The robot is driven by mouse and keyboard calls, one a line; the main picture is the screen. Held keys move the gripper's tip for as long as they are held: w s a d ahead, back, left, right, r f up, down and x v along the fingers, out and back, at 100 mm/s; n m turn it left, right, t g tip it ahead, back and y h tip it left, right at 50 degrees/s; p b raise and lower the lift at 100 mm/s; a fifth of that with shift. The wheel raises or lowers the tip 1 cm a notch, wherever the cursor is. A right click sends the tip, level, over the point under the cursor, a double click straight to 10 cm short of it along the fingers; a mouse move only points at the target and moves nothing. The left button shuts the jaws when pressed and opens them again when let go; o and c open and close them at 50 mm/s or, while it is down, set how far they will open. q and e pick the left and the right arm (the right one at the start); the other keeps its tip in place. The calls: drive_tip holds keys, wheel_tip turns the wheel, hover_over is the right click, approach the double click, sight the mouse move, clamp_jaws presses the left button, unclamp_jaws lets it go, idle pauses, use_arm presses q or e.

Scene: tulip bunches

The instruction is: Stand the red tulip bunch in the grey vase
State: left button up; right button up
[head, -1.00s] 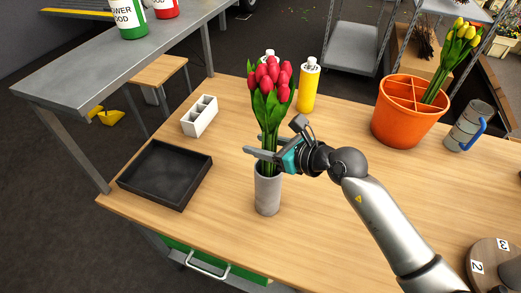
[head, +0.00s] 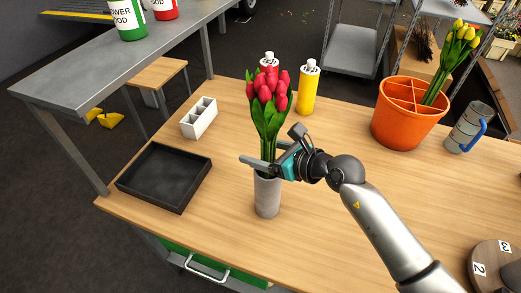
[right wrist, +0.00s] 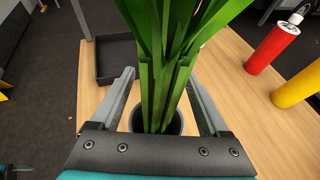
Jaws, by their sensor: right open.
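The red tulip bunch (head: 268,105) stands upright in the grey vase (head: 267,195) on the wooden table, its stem ends inside the vase mouth. My right gripper (head: 258,167) is just above the vase rim, open, with its fingers on either side of the stems. In the right wrist view the green stems (right wrist: 165,75) run down into the dark vase mouth (right wrist: 172,122) between the two spread fingers (right wrist: 162,103). The stem ends are hidden in the vase. My left gripper is not in view.
A black tray (head: 165,177) and a white divided holder (head: 199,118) are on the left. A yellow bottle (head: 308,90) stands behind the bunch. An orange pot (head: 405,118) with yellow tulips (head: 458,43) and a grey mug (head: 468,128) are on the right.

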drive_tip(key=shift+r, duration=0.1)
drive_tip(key=shift+d+r, duration=0.1)
drive_tip(key=shift+d, duration=0.05)
drive_tip(key=v, duration=1.1)
drive_tip(key=shift+s+d+p, duration=0.2)
drive_tip(key=shift+s+p, duration=0.1)
drive_tip(key=shift+p, duration=0.1)
drive_tip(key=shift+r, duration=0.1)
